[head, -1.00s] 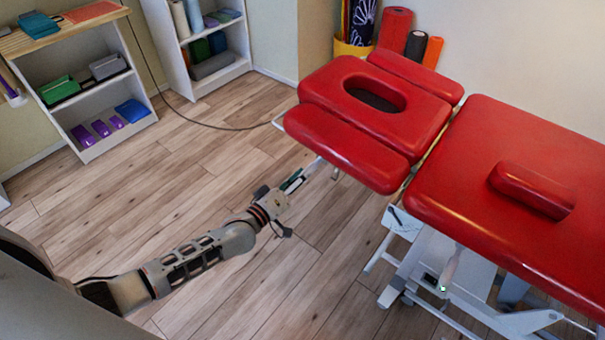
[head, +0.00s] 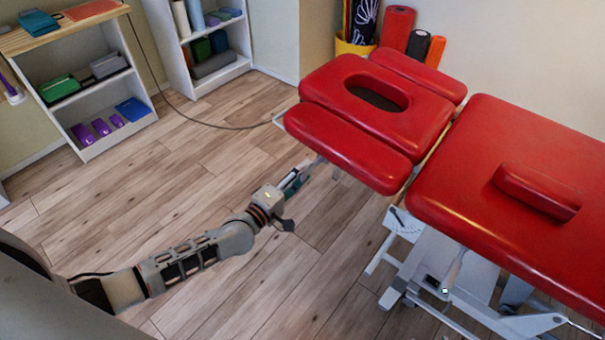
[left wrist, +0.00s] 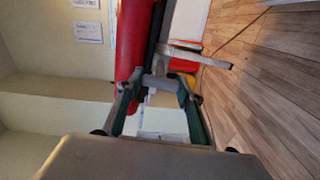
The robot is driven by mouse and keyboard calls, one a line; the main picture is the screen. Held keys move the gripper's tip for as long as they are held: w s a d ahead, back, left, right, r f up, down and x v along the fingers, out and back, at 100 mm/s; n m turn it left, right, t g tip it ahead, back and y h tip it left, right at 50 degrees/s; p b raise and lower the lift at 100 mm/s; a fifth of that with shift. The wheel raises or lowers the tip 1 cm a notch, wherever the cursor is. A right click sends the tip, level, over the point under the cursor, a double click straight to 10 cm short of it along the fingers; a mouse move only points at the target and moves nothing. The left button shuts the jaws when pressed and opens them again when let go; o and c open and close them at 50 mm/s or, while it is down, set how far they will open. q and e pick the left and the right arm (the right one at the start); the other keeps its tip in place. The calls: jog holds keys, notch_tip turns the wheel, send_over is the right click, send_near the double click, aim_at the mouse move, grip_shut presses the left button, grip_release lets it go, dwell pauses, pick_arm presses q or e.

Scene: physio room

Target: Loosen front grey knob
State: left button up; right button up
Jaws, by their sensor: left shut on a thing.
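The red treatment table's headrest (head: 375,110) has a breathing hole and two side pads. My left gripper (head: 312,165) reaches from the left to just under the near red side pad. In the left wrist view its dark green fingers (left wrist: 157,92) are closed on the front grey knob (left wrist: 158,82), a grey part below the red pad. The fingers cover some of the knob. In the head view the knob is hidden by the pad and gripper. My right gripper is in neither view.
The table's main red section (head: 490,180) carries a small red bolster (head: 537,191), over a white frame (head: 405,270). Shelves (head: 88,85) with blocks stand at the back left. A yellow bin (head: 352,49) holds rolls. The wooden floor around my left arm is clear.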

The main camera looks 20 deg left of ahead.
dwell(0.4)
pick_arm(q)
jog(key=o, duration=1.1)
jog(key=v, duration=1.2)
